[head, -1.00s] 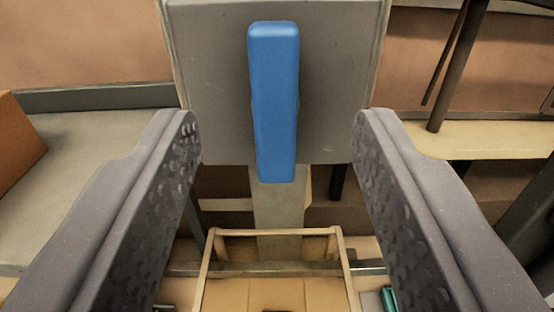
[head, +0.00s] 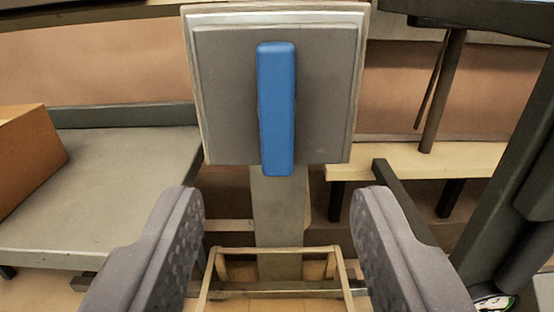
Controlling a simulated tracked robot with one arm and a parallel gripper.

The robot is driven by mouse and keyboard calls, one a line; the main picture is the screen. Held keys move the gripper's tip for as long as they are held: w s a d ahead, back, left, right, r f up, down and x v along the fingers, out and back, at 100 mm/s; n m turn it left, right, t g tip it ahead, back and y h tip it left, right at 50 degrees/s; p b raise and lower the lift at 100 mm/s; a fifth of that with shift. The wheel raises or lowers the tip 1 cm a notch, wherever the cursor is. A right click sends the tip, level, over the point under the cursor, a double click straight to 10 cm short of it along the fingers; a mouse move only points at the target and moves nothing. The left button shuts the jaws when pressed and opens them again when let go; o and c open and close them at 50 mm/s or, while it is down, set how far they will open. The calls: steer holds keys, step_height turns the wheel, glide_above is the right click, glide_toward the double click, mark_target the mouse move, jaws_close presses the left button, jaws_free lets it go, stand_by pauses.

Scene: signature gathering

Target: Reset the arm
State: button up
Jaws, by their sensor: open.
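My gripper (head: 278,205) is open and empty, its two dark grey fingers reaching up from the lower left and lower right of the head view. A blue bar (head: 276,110) stands upright on the front of a grey square panel (head: 225,100) at the top middle, beyond the fingertips. The panel has a pale frame and sits on a grey-beige post (head: 278,215). The fingers are apart from the bar and do not touch the panel.
A light wooden frame (head: 275,252) stands low at the post's foot. A grey table (head: 120,180) with a brown box (head: 30,150) is at the left. A pale bench (head: 440,160) and dark posts (head: 500,190) are at the right.

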steer(key=s+f+g+b, duration=0.2)
steer(key=s+f+b, duration=0.6)
steer(key=s+f, duration=0.7)
step_height(320, 180, down, 3)
steer(key=shift+h, duration=0.3)
steer(key=shift+w, duration=0.1)
steer(key=shift+c, duration=1)
